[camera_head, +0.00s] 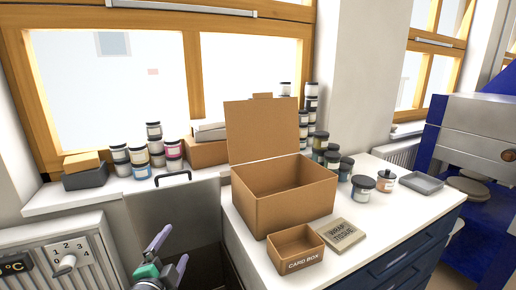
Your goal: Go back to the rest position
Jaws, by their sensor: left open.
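My left gripper (174,246) is at the bottom of the head view, left of the counter. Its two grey fingers are spread apart and point up and to the right, with nothing between them. A teal part shows at its base. It appears clear of the cardboard boxes. My right gripper is not in the picture.
The white counter (388,215) holds an open large cardboard box (300,203), a small box marked "CARD BOX" (304,265), a "WRAP TISSUE" block (342,235), several jars and a grey tray (421,183). More jars line the windowsill (75,196). A blue machine (436,130) stands right.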

